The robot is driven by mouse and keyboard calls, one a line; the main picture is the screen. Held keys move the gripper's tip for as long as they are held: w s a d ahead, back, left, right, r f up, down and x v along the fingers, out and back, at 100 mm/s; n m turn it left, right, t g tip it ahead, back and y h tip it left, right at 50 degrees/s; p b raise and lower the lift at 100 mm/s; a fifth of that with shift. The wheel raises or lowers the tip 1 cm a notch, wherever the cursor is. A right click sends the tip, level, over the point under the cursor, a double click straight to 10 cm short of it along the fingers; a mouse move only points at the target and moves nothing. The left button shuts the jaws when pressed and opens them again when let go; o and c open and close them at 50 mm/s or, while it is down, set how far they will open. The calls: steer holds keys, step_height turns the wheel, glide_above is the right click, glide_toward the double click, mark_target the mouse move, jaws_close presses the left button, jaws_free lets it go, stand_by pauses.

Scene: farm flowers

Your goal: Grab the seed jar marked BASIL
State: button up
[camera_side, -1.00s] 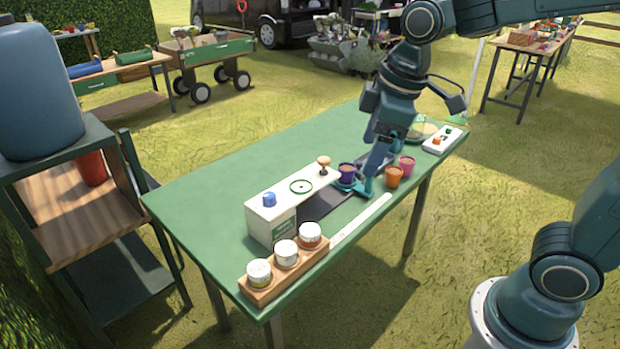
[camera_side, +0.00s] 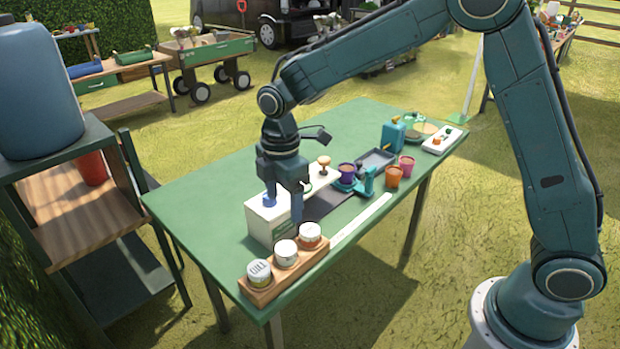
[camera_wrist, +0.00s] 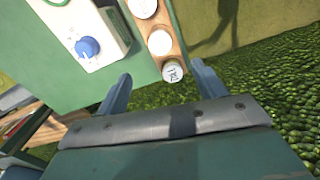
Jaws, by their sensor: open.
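Three round seed jars with white lids stand in a wooden rack at the table's near left corner. The left jar (camera_side: 259,271) has dark lettering on its lid, which I cannot read for sure; it also shows in the wrist view (camera_wrist: 173,71). The middle jar (camera_side: 286,252) and the right jar (camera_side: 310,235) show no readable name, so I cannot tell which is BASIL. My gripper (camera_wrist: 161,70) is open and empty. In the side view it hangs above and behind the jars, by the white box. In the wrist view the lettered jar lies between its fingertips.
The wooden rack (camera_side: 262,293) sits at the edge of the green table (camera_side: 210,185). A white box (camera_side: 270,228) with a blue knob stands close behind it. Purple, orange (camera_side: 393,176) and pink (camera_side: 406,166) pots stand farther right. The table's left part is clear.

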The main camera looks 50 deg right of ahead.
steer(key=shift+w+a+f, duration=0.1)
steer(key=shift+a+f, duration=0.05)
steer(key=shift+f, duration=0.1)
steer(key=shift+f, duration=0.15)
glide_above(285, 248)
steer(key=shift+f, duration=4.15)
steer(key=shift+f, duration=2.6)
steer(key=c, duration=1.1)
